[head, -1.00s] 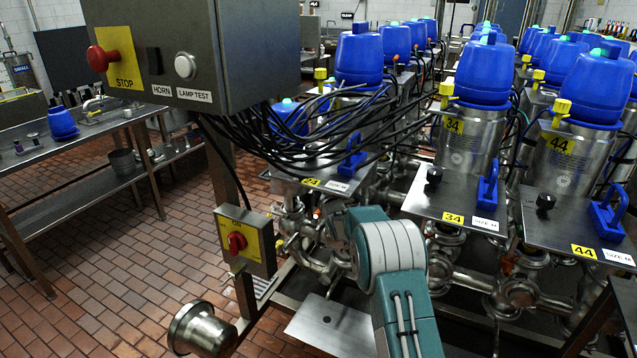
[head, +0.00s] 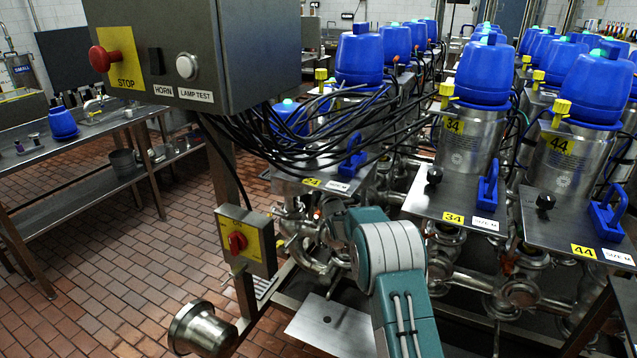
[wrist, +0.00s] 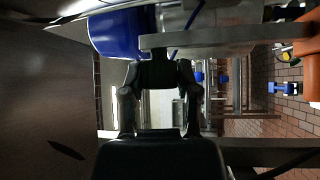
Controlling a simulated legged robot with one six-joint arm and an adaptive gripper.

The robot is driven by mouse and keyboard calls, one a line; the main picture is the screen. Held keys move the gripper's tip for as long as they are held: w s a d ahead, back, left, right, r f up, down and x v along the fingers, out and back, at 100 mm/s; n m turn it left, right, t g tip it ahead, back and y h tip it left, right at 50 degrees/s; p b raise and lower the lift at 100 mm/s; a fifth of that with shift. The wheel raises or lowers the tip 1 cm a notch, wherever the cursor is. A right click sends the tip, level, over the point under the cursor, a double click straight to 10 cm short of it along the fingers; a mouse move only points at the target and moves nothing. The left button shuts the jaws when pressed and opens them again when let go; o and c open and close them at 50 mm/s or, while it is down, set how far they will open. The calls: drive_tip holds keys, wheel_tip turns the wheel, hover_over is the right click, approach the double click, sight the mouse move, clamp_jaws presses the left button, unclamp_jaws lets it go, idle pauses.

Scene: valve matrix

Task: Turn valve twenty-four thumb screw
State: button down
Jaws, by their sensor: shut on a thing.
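Valve twenty-four is a steel body with a blue cap (head: 290,118) and a steel plate (head: 290,186) bearing a yellow "24" label (head: 311,183). Black cables hang over it, and its thumb screw cannot be made out in the head view. My teal arm reaches toward it from the front, with the gripper out of sight there. In the wrist view my gripper (wrist: 158,72) has its dark fingertips together at the edge of a metal plate (wrist: 200,38), beside a blue part (wrist: 115,36). The small dark piece between the tips, apparently the thumb screw, is mostly hidden.
A grey control box (head: 160,50) with a red stop button overhangs at upper left. A smaller box with a red switch (head: 237,242) stands below it. Valves 34 (head: 470,150) and 44 (head: 568,160) stand to the right. Open tiled floor (head: 110,270) lies at left.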

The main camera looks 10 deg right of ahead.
drive_tip(key=shift+f, duration=0.3)
drive_tip(key=m+t, duration=0.2)
drive_tip(key=m, duration=0.1)
drive_tip(key=shift+f+m+t+h, duration=0.1)
drive_tip(key=shift+m+t+h, duration=0.2)
drive_tip(key=shift+h, duration=0.1)
drive_tip(key=shift+m+t+h, duration=0.65)
drive_tip(key=shift+m+h, duration=0.3)
drive_tip(key=shift+m, duration=0.45)
drive_tip(key=shift+m+t+h, duration=0.65)
drive_tip(key=shift+m+h, duration=0.3)
drive_tip(key=shift+m, duration=0.45)
drive_tip(key=shift+c, duration=1.7)
unclamp_jaws()
drive_tip(key=shift+w+f, duration=0.1)
drive_tip(key=shift+r, duration=0.3)
drive_tip(key=v, duration=1.2)
drive_tip(key=shift+f, duration=0.15)
